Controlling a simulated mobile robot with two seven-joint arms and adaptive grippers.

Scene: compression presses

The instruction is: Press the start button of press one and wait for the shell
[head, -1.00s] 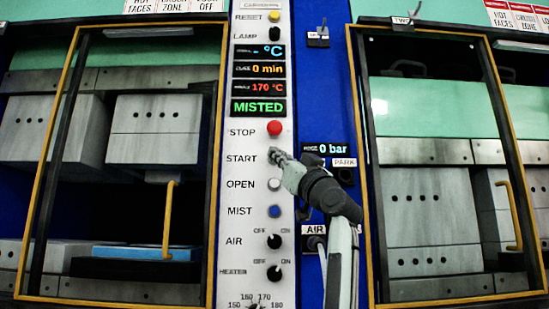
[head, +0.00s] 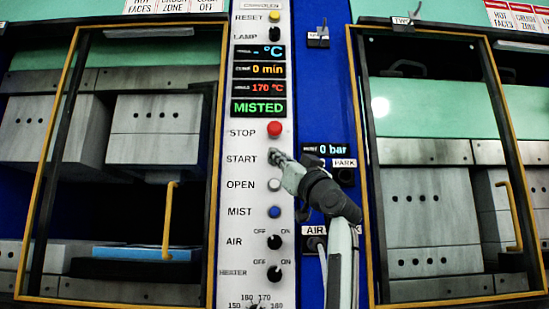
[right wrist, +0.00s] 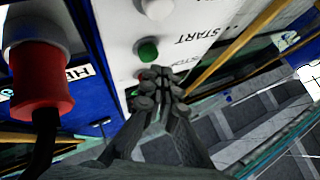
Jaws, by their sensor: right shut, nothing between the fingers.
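The status display (head: 258,107) reads MISTED. The left press shows a dark gap between its upper and lower blocks, with a blue sheet (head: 145,252) on the lower part. My left gripper is not in view.
The red STOP button (head: 274,129) is just above the fingertips, and the white OPEN button (head: 274,185) just below. The right press (head: 430,205), tagged TWO, stands right of my arm. A red cylindrical fitting (right wrist: 38,85) is close in the right wrist view.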

